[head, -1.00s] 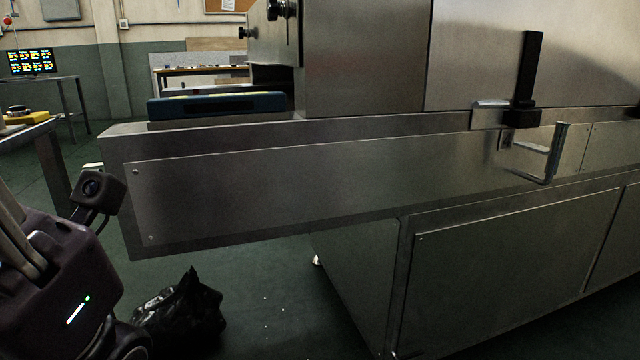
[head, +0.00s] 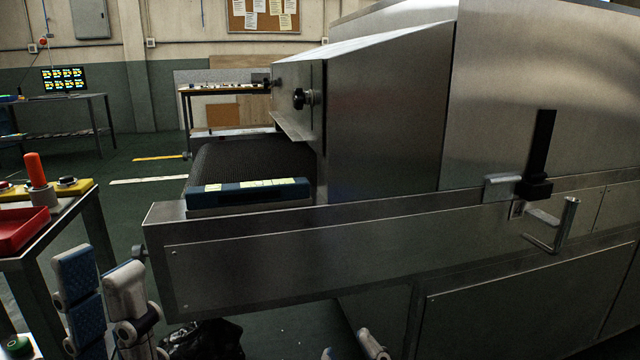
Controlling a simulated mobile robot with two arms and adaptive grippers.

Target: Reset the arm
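My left gripper (head: 102,280) is at the lower left, pointing up. One finger shows a blue textured pad, and the other stands apart to its right. It looks open, with nothing between the fingers. It is in front of the left end of the steel tunnel dryer (head: 390,120), beside the side table. Only pale tips of what looks like my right gripper (head: 350,350) show at the bottom edge, below the dryer's side panel. They stand apart with nothing seen between them. The rest of both arms is hidden or out of frame.
The side table at left holds a red tray (head: 22,228) and an orange-handled tool (head: 36,172). A black bag (head: 205,340) lies on the floor. A handle (head: 562,228) juts from the dryer.

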